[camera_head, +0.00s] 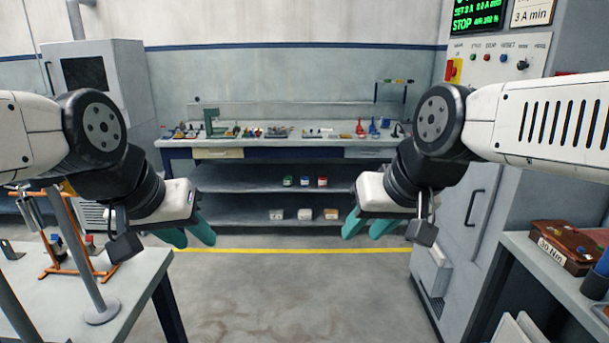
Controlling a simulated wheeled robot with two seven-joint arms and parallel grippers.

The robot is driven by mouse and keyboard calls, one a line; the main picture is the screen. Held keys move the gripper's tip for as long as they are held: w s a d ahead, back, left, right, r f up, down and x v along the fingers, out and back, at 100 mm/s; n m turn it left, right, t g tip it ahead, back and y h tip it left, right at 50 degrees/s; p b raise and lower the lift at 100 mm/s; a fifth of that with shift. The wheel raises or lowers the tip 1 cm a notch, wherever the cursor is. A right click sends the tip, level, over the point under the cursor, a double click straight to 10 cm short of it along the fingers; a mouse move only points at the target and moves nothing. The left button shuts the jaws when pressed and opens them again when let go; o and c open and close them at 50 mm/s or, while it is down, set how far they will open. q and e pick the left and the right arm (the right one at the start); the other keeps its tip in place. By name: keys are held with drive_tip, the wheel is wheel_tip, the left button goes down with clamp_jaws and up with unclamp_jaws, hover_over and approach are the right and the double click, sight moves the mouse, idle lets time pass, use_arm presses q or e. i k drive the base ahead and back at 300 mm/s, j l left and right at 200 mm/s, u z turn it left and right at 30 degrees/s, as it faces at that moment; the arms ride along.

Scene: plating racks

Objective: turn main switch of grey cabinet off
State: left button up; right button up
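The grey cabinet (456,205) stands at the right, partly hidden by my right arm. A red and yellow switch (453,70), which looks like the main switch, is at the left end of its upper panel; its exact handle position is too small to tell. A green display (477,15) above reads "STOP". My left gripper (187,233) is open and empty, left of the middle. My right gripper (368,227) is open and empty, lower than the switch and left of the cabinet, apart from both.
Small lamps, buttons and a dark knob (522,64) share the panel. A workbench (280,143) stands at the back. A table (135,285) with an orange rack is at left; a side table (555,266) with a brown box is at right. The middle floor is clear.

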sight(451, 71)
drive_tip(key=i+z, duration=0.1)
drive_tip(key=i, duration=0.9)
drive_tip(key=i+j, duration=0.2)
drive_tip(key=i, duration=0.8)
drive_tip(key=i+z, duration=0.4)
drive_tip(key=i+j+z, duration=0.25)
drive_tip(key=z, duration=0.2)
drive_tip(key=i+j+z, duration=0.65)
drive_tip(key=z, duration=0.2)
